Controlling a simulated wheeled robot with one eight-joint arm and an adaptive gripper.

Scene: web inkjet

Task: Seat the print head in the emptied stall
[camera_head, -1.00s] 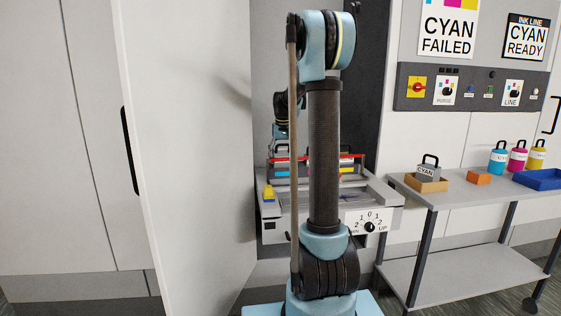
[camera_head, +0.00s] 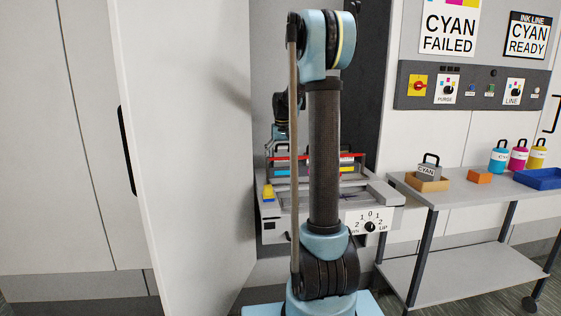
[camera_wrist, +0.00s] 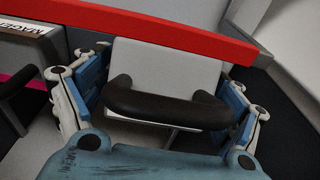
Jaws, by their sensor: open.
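A pale grey print head (camera_wrist: 168,62) with a thick black handle (camera_wrist: 165,108) fills the middle of the wrist view. My gripper (camera_wrist: 165,78) is open, with a blue and white finger on each side of this head and its handle. Whether a finger touches it I cannot tell. In the head view my arm hides most of the carriage (camera_head: 382,194) and the stalls; cyan and yellow marks show on the heads there. Another grey block labelled CYAN (camera_head: 426,173), with a black handle, sits in an orange-brown tray (camera_head: 433,186) on the side cart.
A red bar (camera_wrist: 150,20) runs just beyond the head in the wrist view. A magenta-marked neighbour (camera_wrist: 22,40) stands close on the left. A large white door (camera_head: 185,150) stands left of my arm. The cart (camera_head: 455,195) also holds an orange block, bottles and a blue tray.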

